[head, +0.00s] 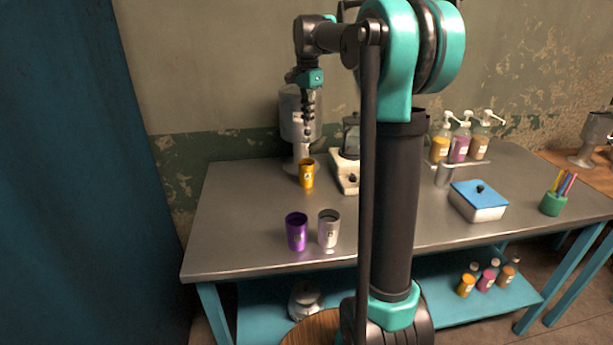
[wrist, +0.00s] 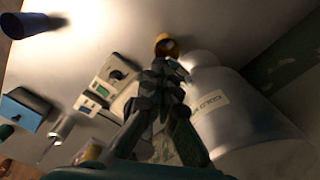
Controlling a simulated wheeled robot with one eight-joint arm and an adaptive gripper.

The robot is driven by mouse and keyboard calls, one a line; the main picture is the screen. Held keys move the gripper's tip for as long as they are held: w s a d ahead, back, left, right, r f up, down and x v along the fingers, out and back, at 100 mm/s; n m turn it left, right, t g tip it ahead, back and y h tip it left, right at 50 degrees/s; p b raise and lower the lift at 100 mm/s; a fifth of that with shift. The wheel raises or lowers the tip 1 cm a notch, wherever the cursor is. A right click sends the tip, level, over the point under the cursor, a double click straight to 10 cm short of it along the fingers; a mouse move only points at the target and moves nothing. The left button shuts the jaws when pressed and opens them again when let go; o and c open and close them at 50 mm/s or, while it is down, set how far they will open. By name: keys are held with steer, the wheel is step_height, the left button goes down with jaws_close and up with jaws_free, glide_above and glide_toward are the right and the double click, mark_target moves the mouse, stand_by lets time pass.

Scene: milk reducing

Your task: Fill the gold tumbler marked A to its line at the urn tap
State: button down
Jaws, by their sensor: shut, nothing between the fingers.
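The gold tumbler (head: 307,176) stands upright on the metal table, right in front of the urn (head: 289,112), with a mark on its side too small to read. Its liquid level cannot be seen. My gripper (head: 308,132) is shut and points down above the tumbler, in front of the urn. In the wrist view the gripper (wrist: 166,72) hides part of the tumbler (wrist: 164,42); the pale labelled urn (wrist: 222,112) is beside it. The tap is mostly hidden, and I cannot tell whether the fingers touch it.
A purple tumbler (head: 296,232) and a silver tumbler (head: 329,229) stand near the table's front. A white appliance (head: 344,174) is right of the urn, partly behind my arm. Pump bottles (head: 460,148), a blue-lidded box (head: 477,205) and a pen cup (head: 552,204) are farther right.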

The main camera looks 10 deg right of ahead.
steer(key=shift+f, duration=1.35)
stand_by(6.7)
